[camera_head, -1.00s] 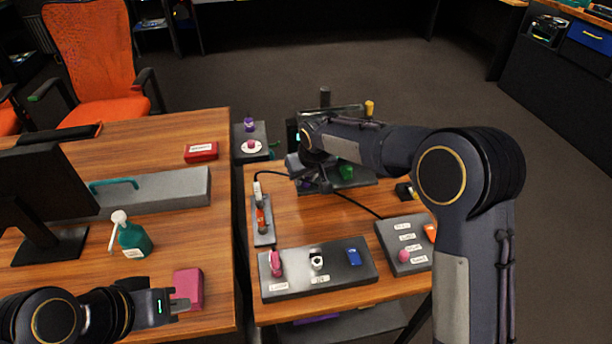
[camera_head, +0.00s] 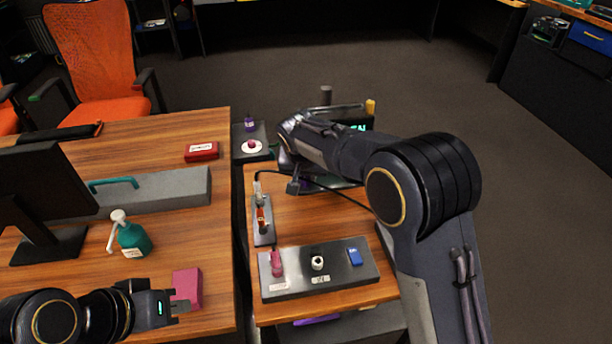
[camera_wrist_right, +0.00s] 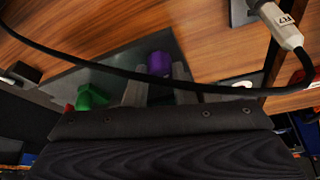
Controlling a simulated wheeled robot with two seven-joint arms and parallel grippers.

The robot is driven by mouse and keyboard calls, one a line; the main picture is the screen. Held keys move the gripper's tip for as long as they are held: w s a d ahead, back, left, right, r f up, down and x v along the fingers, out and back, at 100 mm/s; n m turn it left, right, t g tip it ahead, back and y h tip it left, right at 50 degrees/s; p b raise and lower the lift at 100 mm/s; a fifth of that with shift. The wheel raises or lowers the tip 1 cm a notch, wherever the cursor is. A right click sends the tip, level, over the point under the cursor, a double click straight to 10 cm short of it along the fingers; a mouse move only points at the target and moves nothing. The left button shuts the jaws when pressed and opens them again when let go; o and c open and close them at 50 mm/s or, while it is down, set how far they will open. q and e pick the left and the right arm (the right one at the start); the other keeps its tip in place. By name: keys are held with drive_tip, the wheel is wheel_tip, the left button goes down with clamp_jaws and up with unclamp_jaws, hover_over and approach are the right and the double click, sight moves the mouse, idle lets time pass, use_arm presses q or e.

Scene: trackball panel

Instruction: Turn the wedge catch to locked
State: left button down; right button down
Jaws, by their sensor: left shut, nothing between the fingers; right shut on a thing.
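In the right wrist view a purple piece (camera_wrist_right: 159,62) stands on a grey plate (camera_wrist_right: 120,58), between the fingertips of my right gripper (camera_wrist_right: 158,84). The gripper is shut on it; the fingers hide its lower part. A green angular piece (camera_wrist_right: 91,97) is on the same plate, to the left. I cannot tell for certain which piece is the wedge catch, nor read its lock position. In the head view my right arm covers most of this plate. My left gripper (camera_head: 178,307) is shut and empty, beside a pink block (camera_head: 187,287) on the left desk.
A black cable (camera_wrist_right: 130,78) crosses the right wrist view in front of the plate. A panel (camera_head: 318,270) with pink, white and blue controls stands at the front. A narrow strip (camera_head: 262,222) with an orange switch lies left.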

drive_tip(key=shift+a+m+h, duration=0.1)
drive_tip(key=shift+m+h, duration=0.5)
drive_tip(key=shift+m, duration=0.8)
drive_tip(key=shift+g, duration=0.3)
drive_tip(key=c, duration=1.2)
unclamp_jaws()
drive_tip(key=shift+r, duration=0.15)
drive_tip(key=v, duration=0.7)
drive_tip(key=shift+s+r+p, duration=0.2)
drive_tip(key=shift+r+p, duration=0.05)
drive_tip(key=shift+p, duration=0.1)
